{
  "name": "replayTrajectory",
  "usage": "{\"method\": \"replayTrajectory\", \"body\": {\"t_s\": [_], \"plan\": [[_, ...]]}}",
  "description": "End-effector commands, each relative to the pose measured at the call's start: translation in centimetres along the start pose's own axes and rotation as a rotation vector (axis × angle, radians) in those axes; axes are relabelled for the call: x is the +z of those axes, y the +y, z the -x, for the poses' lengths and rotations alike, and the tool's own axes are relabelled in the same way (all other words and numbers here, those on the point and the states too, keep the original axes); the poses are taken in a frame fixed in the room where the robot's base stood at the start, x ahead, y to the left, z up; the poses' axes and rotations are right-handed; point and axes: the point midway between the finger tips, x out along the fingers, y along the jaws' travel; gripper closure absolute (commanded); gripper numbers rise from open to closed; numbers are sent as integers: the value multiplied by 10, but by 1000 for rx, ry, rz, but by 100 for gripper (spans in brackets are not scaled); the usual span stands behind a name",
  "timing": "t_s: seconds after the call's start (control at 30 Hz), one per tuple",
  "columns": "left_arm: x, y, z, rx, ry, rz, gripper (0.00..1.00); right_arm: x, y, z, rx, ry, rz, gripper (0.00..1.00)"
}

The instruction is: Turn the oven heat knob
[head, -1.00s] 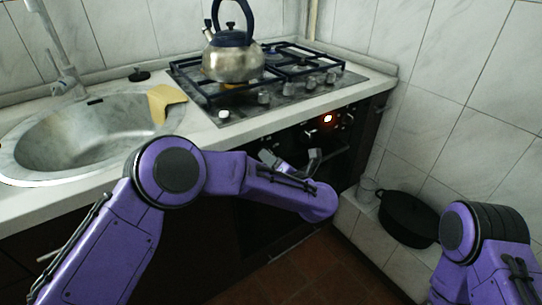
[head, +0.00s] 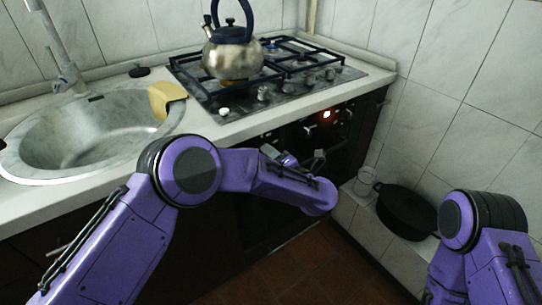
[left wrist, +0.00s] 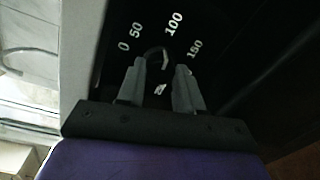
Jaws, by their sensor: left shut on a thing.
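The oven heat knob (left wrist: 155,54) is dark and shows in the left wrist view on a black panel, beside white marks 0, 50, 100 and 150. My left gripper (left wrist: 160,74) is shut on it, one finger on each side. In the head view my left gripper (head: 297,158) is at the oven front, below the counter edge, partly hidden by my purple arm. The knob it holds cannot be made out there. My right arm is at the lower right of the head view, its gripper out of view.
A steel kettle (head: 232,60) stands on the gas hob (head: 210,97). A black pot (head: 405,212) and a glass jar (head: 365,180) stand at right.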

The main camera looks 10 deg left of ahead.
Motion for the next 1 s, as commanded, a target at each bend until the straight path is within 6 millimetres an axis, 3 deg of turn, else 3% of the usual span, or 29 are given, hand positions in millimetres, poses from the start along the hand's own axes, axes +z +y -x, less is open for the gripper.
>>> {"method": "replayTrajectory", "body": {"t_s": [0.2, 0.23, 0.3, 0.57, 0.67, 1.0], "plan": [[-1, -2, 1, -3, 1, -2, 95, 0, 0, 0, 0, 0, 0, 73], [-1, -2, 1, -4, 1, -2, 55, 0, 0, 0, 0, 0, 0, 73], [-1, -2, 1, -3, 1, -1, 39, 0, 0, 0, 0, 0, 0, 73], [0, -1, 1, -1, 0, 0, 39, 0, 0, 0, 0, 0, 0, 73], [0, 0, 10, -1, -1, 1, 39, 0, 0, 0, 0, 0, 0, 73], [0, -1, 86, -1, -3, 0, 39, 0, 0, -1, 0, 0, 0, 73]]}}
